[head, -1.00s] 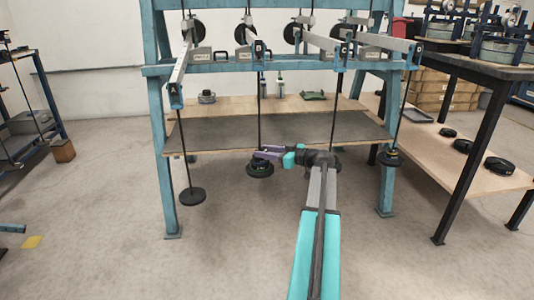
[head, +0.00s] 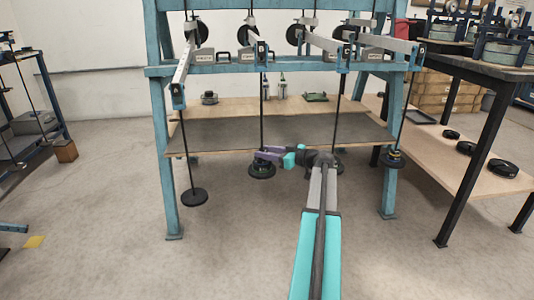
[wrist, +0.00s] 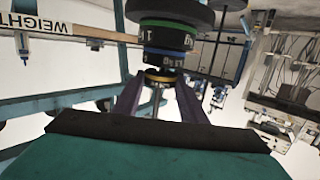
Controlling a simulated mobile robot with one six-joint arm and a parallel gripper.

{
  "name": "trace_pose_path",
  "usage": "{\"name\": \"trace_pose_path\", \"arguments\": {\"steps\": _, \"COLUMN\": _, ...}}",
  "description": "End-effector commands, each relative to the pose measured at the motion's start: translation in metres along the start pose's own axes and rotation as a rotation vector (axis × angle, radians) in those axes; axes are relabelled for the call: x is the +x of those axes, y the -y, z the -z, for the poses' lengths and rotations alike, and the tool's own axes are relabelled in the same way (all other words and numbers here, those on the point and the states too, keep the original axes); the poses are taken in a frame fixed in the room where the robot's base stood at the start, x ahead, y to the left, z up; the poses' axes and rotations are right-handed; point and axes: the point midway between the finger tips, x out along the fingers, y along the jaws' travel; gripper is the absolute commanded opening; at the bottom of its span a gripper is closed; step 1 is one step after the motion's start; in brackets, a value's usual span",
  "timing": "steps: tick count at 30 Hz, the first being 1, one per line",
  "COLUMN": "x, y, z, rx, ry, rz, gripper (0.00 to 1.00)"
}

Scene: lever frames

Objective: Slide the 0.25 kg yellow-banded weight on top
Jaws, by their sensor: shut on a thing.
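My gripper (head: 264,156) is at the lower end of the second hanging rod from the left, with its purple fingers around the stack there. In the wrist view, which is upside down, the fingers (wrist: 160,86) are shut on the small yellow-banded weight (wrist: 160,75), which sits around the thin rod. A blue-banded weight (wrist: 165,55) and a green-banded weight (wrist: 168,27) are stacked below it on the wide black hanger disc (wrist: 185,10). The yellow-banded weight is right beside the blue-banded one; I cannot tell whether they touch.
The blue frame (head: 222,69) carries several lever beams. Other hangers hang at left (head: 194,197) and right (head: 393,160); another rod hangs close behind my arm. A grey-topped shelf (head: 225,135) lies behind. Black discs (head: 502,168) lie on the right-hand lower shelf.

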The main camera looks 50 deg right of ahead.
Motion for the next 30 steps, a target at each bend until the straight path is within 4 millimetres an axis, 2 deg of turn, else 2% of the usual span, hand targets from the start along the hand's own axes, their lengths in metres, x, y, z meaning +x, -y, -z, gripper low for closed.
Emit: {"name": "trace_pose_path", "arguments": {"steps": 30, "x": 0.0014, "y": 0.0001, "z": -0.0083, "rx": 0.000, "ry": -0.001, "rz": 0.000, "gripper": 0.16}}
